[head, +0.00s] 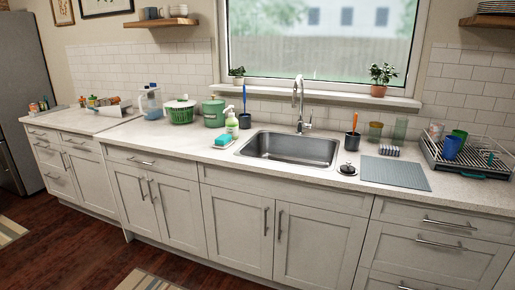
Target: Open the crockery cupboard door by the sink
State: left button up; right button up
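The sink (289,149) is set in the counter under the window. Below it is a pale cupboard with a left door (236,228) and a right door (318,245), both shut, with upright bar handles side by side in the middle. Just left of it is another cupboard, with a left door (131,195) and a right door (180,208), also shut, under a wide drawer front. No crockery shows behind any door, so I cannot tell which is the crockery cupboard. Neither of my grippers is in view.
Drawers (420,240) with horizontal handles stand right of the sink cupboard, all shut. The speckled counter (140,133) holds a dish rack (468,157), a green pot (214,113) and a blue jug (150,102).

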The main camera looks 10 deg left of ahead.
aim_at(177, 201)
jog(key=i+j+u, duration=0.15)
jog(key=i+u, duration=0.75)
jog(key=i, duration=0.15)
